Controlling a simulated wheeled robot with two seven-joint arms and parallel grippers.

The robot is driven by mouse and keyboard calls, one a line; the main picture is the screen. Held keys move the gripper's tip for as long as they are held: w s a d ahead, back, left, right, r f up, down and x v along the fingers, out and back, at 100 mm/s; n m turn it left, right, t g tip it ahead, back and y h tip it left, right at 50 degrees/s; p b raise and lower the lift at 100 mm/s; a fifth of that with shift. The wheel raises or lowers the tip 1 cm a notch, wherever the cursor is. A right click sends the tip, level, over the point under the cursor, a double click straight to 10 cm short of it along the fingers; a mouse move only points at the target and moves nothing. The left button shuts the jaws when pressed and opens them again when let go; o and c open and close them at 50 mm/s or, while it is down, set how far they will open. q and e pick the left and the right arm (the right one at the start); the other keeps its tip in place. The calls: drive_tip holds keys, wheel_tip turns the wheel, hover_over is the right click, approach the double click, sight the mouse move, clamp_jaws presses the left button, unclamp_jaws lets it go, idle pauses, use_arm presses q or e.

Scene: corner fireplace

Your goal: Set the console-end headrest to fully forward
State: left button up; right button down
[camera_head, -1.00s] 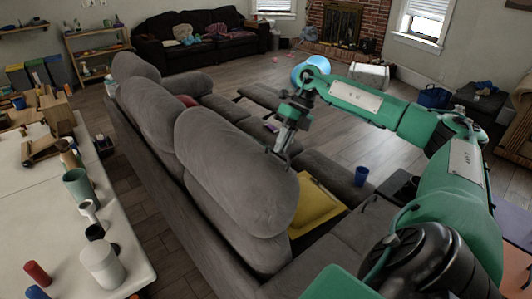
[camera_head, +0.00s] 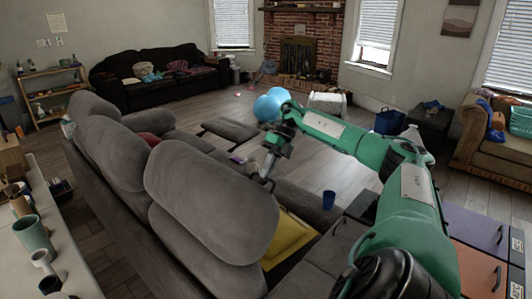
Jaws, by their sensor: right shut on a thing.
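The console-end headrest (camera_head: 212,192) is the large grey padded cushion on top of the nearest sofa back (camera_head: 195,245). It leans at a slant above that back, and how far forward it is set cannot be told exactly. My right gripper (camera_head: 266,178) reaches down from above at the headrest's upper right edge. It is shut on the headrest there; the fingertips are small and partly hidden by the cushion. My left gripper is not in view.
A yellow object (camera_head: 288,240) lies on the seat behind the headrest. A blue cup (camera_head: 328,199) stands farther right. A white table (camera_head: 65,255) with mugs is at left. Open wooden floor (camera_head: 210,110) lies beyond the sofa.

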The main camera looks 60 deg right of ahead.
drive_tip(key=shift+s+d+f, duration=0.1)
drive_tip(key=shift+d+f, duration=0.1)
drive_tip(key=shift+f, duration=0.1)
drive_tip(key=c, duration=1.8)
unclamp_jaws()
drive_tip(key=o, duration=0.3)
drive_tip(key=shift+d+f, duration=0.15)
drive_tip(key=shift+d, duration=0.05)
drive_tip(key=shift+d+f, duration=0.1)
drive_tip(key=shift+d, duration=0.1)
drive_tip(key=shift+a, duration=0.15)
drive_tip(key=shift+r, duration=0.2)
